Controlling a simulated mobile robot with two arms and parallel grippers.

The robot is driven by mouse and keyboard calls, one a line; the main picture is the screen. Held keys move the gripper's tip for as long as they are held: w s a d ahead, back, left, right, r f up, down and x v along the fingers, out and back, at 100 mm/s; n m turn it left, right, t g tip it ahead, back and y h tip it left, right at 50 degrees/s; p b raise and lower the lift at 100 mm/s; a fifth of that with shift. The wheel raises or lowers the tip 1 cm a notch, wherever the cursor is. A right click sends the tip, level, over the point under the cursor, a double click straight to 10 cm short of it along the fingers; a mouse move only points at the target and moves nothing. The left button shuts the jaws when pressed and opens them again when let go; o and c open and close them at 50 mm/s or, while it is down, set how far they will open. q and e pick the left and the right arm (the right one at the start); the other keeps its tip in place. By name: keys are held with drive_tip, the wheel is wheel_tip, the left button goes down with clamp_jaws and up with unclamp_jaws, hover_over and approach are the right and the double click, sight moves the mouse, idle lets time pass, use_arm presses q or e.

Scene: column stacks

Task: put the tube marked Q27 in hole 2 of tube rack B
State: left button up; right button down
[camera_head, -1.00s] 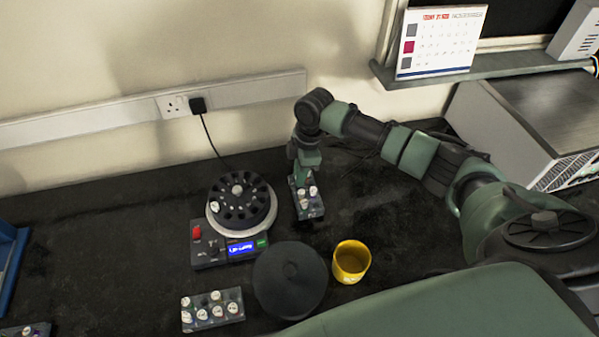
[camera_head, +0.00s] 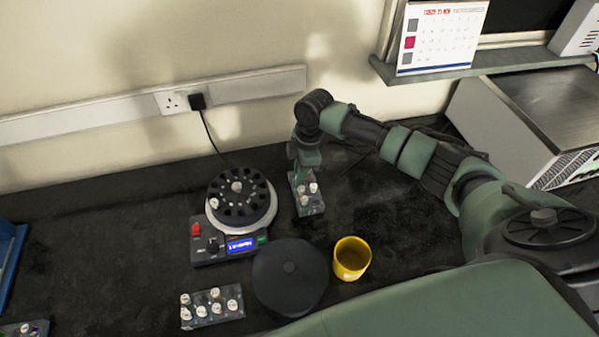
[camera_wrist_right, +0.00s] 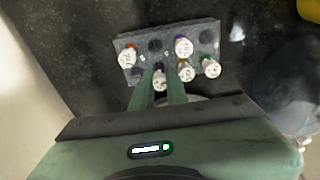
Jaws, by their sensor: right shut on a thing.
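My right gripper (camera_wrist_right: 161,78) is shut on a white-capped tube (camera_wrist_right: 159,84), whose marking I cannot read. It is at a grey tube rack (camera_wrist_right: 207,36) holding several other capped tubes, with orange, purple, yellow and green showing at their caps. The held tube's lower end is hidden, so I cannot tell how deep it sits. At least one hole of this rack (camera_wrist_right: 155,45) is empty. In the head view the right gripper (camera_head: 302,178) points down over this rack (camera_head: 311,208) beside the centrifuge. I cannot read a rack letter. My left gripper is not in view.
A centrifuge (camera_head: 205,250) with a round rotor stands left of the rack. A black round lid (camera_head: 290,278) and a yellow mug (camera_head: 352,258) stand in front. Another rack of tubes (camera_head: 212,318) is at front left. A grey box (camera_head: 545,110) stands at right.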

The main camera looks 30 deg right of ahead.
drive_tip(key=shift+f, duration=0.35)
drive_tip(key=c, duration=1.3)
unclamp_jaws()
drive_tip(key=shift+o, duration=1.3)
drive_tip(key=shift+f, duration=0.1)
drive_tip(key=shift+s, duration=0.1)
drive_tip(key=shift+r+p, duration=0.7)
drive_tip(key=shift+p, duration=0.05)
wheel_tip(320, 180, up, 3)
drive_tip(key=shift+f+p, duration=0.15)
drive_tip(key=shift+p, duration=1.1)
drive_tip(key=shift+r+p, duration=1.05)
drive_tip(key=shift+p, duration=0.1)
